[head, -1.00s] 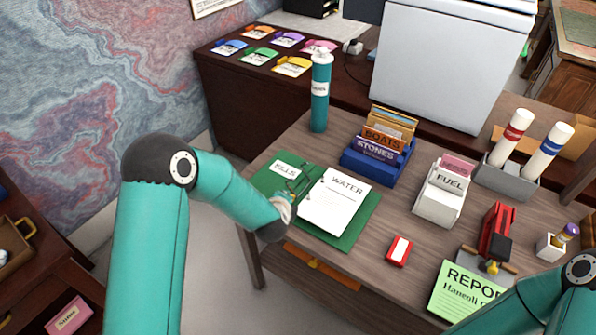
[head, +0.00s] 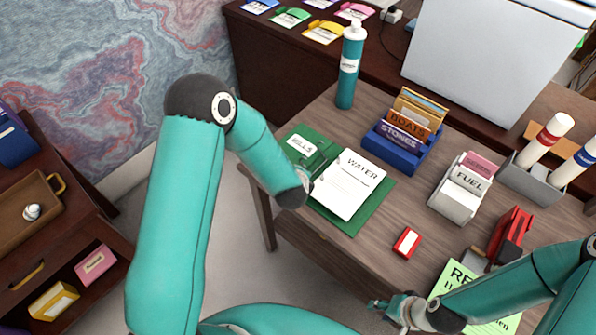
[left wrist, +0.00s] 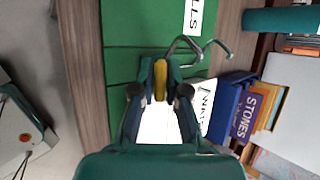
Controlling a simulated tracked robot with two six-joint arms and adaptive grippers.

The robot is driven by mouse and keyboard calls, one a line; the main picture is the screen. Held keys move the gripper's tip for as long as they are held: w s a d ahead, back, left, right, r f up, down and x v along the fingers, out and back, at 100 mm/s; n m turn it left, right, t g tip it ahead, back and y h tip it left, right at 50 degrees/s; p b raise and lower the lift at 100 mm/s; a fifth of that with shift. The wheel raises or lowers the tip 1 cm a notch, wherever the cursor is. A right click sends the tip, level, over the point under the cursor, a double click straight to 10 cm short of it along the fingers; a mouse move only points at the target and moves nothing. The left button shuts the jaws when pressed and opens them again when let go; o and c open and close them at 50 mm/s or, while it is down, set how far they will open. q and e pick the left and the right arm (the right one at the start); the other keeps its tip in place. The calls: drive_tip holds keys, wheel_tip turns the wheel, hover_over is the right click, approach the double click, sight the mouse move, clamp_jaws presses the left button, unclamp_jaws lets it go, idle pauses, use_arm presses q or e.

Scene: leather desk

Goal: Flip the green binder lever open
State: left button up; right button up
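The green binder (head: 351,220) lies open on the wooden desk, with a BILLS label (head: 301,145) on its left side and a white WATER sheet (head: 349,183) on its right. In the left wrist view its curved metal rings (left wrist: 197,48) stand up beside the label. My left gripper (left wrist: 160,72) is over the binder's near part, its fingertips drawn together with a yellow strip between them. I cannot tell whether that strip is a pad or the lever. The lever is not clearly visible. My right gripper (head: 381,308) is in front of the desk, apart from the binder; its finger opening is unclear.
A red tool (head: 511,232) stands farther right. Bare desk separates these.

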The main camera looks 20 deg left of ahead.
use_arm(q)
drive_tip(key=shift+o, duration=0.2)
drive_tip(key=shift+w+d, duration=0.1)
drive_tip(key=shift+d, duration=0.05)
drive_tip(key=shift+r, duration=0.1)
drive_tip(key=shift+r, duration=0.15)
drive_tip(key=v, duration=1.1)
drive_tip(key=shift+s, duration=0.35)
drive_tip(key=shift+d, duration=0.1)
